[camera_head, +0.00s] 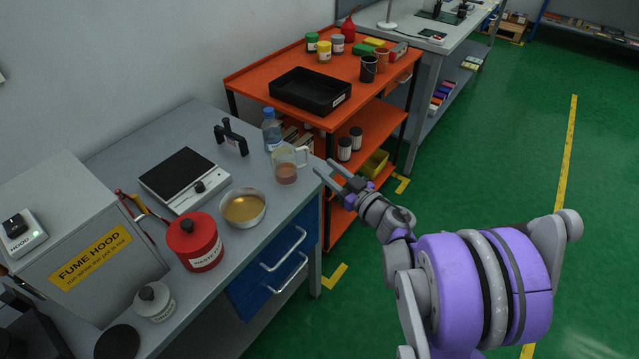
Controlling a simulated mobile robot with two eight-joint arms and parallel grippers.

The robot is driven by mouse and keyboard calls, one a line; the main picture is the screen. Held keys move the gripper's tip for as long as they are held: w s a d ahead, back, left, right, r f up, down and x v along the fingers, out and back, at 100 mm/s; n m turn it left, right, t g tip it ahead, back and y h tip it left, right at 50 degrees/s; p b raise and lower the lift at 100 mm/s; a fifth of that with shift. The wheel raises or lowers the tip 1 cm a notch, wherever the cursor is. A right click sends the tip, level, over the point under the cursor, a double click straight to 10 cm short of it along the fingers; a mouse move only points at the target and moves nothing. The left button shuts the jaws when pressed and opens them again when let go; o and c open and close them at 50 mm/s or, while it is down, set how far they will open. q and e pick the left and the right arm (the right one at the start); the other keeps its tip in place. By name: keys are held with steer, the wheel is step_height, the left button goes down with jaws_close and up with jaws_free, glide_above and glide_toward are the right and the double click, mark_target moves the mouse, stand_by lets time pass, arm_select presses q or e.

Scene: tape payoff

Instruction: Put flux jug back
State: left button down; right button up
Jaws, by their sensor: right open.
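A clear jug (286,168) with a little reddish-brown liquid stands upright on the grey bench (215,132), near its right edge. Its handle points right, toward my right gripper. I take it for the flux jug; no label is readable on it. My right gripper (323,167) is open and empty, just right of the jug. Its fingers point left toward the handle, and a small gap seems to show between them. My left gripper is not in view.
A metal bowl of amber liquid (243,208), a red waste can (195,242), a hot plate (184,178) and a blue-capped bottle (272,130) share the bench. An orange cart (262,75) with a black tray (309,92) stands behind. The fume hood box (80,255) is left.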

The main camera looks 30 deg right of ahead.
steer(key=s+a+f+g, duration=0.3)
steer(key=s+a, duration=0.3)
steer(key=s, duration=0.2)
steer(key=s+a+f+m+g+h, duration=0.1)
steer(key=s+a+f+g, duration=0.2)
steer(key=s+a+g, duration=0.2)
steer(key=s+a+f+g, duration=0.4)
steer(key=s+a, duration=0.4)
steer(key=s, duration=0.3)
steer(key=shift+s+g+h, duration=0.2)
steer(key=shift+g+h, duration=0.1)
steer(key=shift+g, duration=0.3)
steer(key=shift+o, duration=0.2)
steer(key=shift+d, duration=0.1)
